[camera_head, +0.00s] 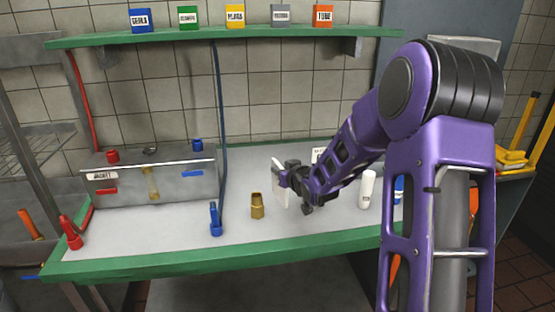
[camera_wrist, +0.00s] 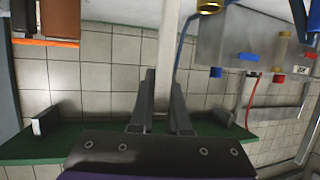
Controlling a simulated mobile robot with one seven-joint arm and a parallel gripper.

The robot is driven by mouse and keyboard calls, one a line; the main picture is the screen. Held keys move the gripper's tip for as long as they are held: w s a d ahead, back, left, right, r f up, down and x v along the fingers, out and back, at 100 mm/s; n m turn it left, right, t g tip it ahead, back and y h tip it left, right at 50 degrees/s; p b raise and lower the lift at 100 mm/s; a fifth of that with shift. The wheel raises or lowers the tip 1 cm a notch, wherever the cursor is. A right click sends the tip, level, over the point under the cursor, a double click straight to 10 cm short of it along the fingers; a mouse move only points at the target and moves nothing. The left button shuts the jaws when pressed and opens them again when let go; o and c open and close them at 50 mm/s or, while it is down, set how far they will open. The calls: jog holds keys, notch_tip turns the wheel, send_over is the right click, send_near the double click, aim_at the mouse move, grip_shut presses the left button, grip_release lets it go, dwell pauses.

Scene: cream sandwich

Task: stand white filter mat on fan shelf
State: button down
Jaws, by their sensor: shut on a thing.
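My gripper (camera_head: 286,174) is shut on a thin white panel, which I take for the white filter mat (camera_head: 279,188). The mat is held upright above the bench, behind and to the right of a brass fitting (camera_head: 257,205). In the upside-down wrist view the mat (camera_wrist: 168,45) is a pale strip running away between the two dark fingers (camera_wrist: 163,78). A green wall shelf (camera_head: 180,38) runs above the bench and carries several small labelled boxes. No shelf in view is clearly marked as the fan shelf.
A grey metal box (camera_head: 150,182) with red and blue caps stands at the bench's left. A blue tool (camera_head: 215,220), a red tool (camera_head: 70,233) and a white cylinder (camera_head: 367,188) stand on the bench (camera_head: 170,230). A dark blue hose (camera_head: 220,110) hangs down the wall.

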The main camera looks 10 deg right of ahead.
jog(key=s+f+m+h, duration=0.2)
jog(key=s+f+h, duration=0.1)
jog(key=s, duration=0.4)
jog(key=shift+m, duration=0.3)
jog(key=shift+d, duration=0.1)
jog(key=shift+r, duration=0.1)
